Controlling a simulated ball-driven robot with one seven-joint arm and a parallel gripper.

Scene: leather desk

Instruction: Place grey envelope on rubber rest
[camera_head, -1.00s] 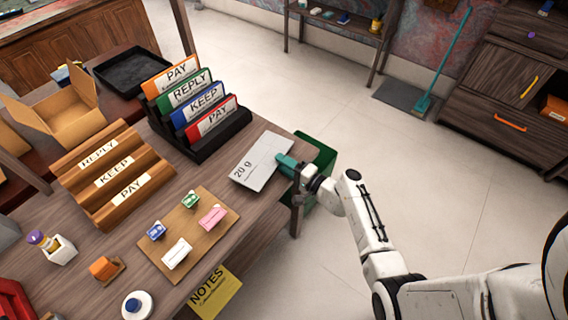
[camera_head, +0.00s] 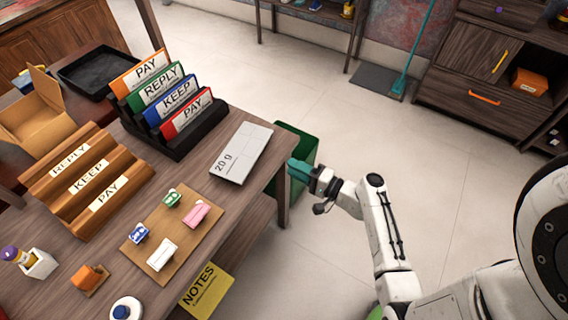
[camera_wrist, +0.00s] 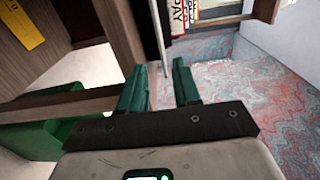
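The grey envelope (camera_head: 245,150), a flat pale panel marked "20 g", lies at the right edge of the desk, beside the black file rack. My gripper (camera_head: 298,170) is just right of it, off the desk edge, with a small gap in the head view. In the wrist view the teal fingers of my gripper (camera_wrist: 158,85) are apart and hold nothing. The envelope's thin edge (camera_wrist: 160,40) shows edge-on, in line with the gap between them. A shallow black tray (camera_head: 100,88) at the back left may be the rubber rest; I cannot tell.
The file rack (camera_head: 190,135) with upright folders stands left of the envelope. A wooden slotted sorter (camera_head: 85,180), a board (camera_head: 150,218) with small items and an open cardboard box (camera_head: 40,115) fill the left. A green bin (camera_head: 300,140) stands below the desk edge.

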